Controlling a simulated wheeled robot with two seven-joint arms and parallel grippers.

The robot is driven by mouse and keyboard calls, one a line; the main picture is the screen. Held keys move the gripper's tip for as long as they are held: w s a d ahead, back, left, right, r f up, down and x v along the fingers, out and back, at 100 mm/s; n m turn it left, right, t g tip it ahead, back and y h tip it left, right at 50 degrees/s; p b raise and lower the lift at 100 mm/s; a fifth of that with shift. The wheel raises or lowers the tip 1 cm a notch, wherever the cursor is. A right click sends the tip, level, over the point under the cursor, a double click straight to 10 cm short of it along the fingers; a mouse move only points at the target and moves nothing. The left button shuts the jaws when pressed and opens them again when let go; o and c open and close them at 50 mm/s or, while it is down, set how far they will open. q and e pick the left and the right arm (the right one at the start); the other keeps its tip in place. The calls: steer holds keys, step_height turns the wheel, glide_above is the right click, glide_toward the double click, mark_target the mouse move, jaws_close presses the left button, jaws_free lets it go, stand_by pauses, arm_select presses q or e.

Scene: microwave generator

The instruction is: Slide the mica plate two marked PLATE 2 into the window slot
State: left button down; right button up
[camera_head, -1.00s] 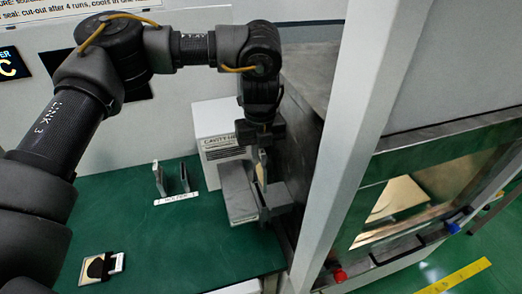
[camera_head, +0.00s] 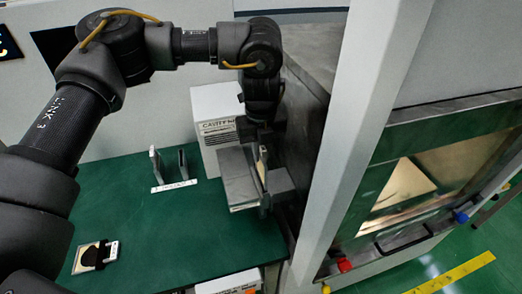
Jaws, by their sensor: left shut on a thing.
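My left gripper (camera_head: 262,180) reaches down from above, close beside the dark side wall of the generator cabinet (camera_head: 312,60). It is shut on a thin plate (camera_head: 264,153), seen nearly edge-on as a narrow cream strip between the grey fingers. No PLATE 2 marking can be read on it. The window slot cannot be made out; the gripper and the white post hide part of the cabinet side. Whether the plate touches the cabinet cannot be told. My right gripper is not in view.
A cream plate with a black patch (camera_head: 88,257) lies on the green bench (camera_head: 150,240) at lower left. A small two-upright rack (camera_head: 157,165) and a white box (camera_head: 213,105) stand behind. A white post (camera_head: 370,110) rises right of the gripper. The bench's middle is clear.

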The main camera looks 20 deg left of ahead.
mark_target(261, 176)
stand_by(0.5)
arm_select(q)
steer(key=shift+p, duration=0.3)
steer(key=shift+p, duration=0.4)
stand_by(0.7)
steer(key=shift+f+b, duration=0.75)
steer(key=shift+f, duration=0.3)
stand_by(0.4)
steer(key=shift+f+b, duration=1.75)
steer(key=shift+f, duration=1.1)
steer(key=c, duration=1.4)
jaws_free()
steer(key=shift+o, duration=0.2)
steer(key=shift+r, duration=0.15)
